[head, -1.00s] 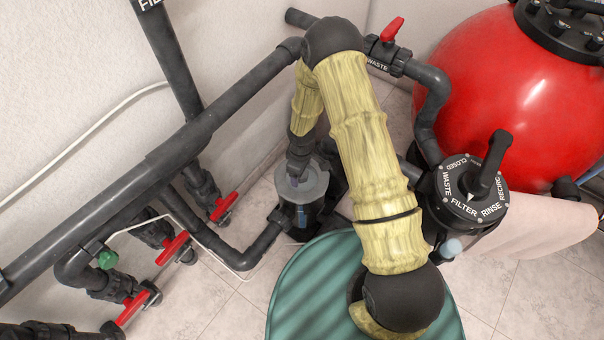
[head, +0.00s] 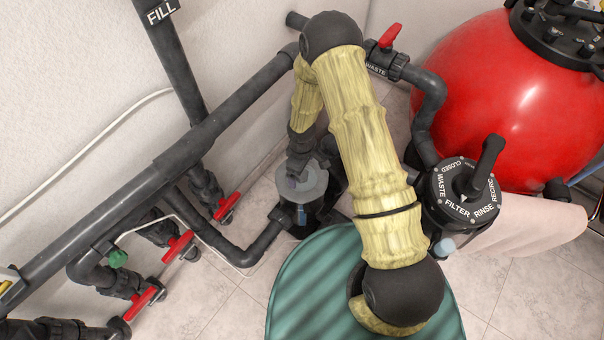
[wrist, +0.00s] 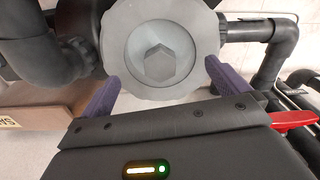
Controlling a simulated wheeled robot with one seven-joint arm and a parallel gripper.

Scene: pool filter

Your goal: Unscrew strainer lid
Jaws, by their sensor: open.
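The strainer lid (head: 303,183) is a round, translucent grey cap on top of the dark strainer housing (head: 299,219). In the wrist view the lid (wrist: 190,50) fills the upper middle, with a scalloped rim and a raised hexagonal boss in its recessed centre. My gripper (wrist: 160,82) is open, its two purple fingers apart near the lower left and lower right of the lid's rim. I cannot tell whether the fingers touch the rim. In the head view my gripper (head: 296,181) is just over the lid, mostly hidden by my wrist.
Dark pipes with red-handled valves (head: 228,207) run along the wall to the left. The filter's multiport valve (head: 465,195) and red tank (head: 500,100) stand to the right. A green ribbed surface (head: 305,290) lies in front. Dark pipes flank the lid in the wrist view.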

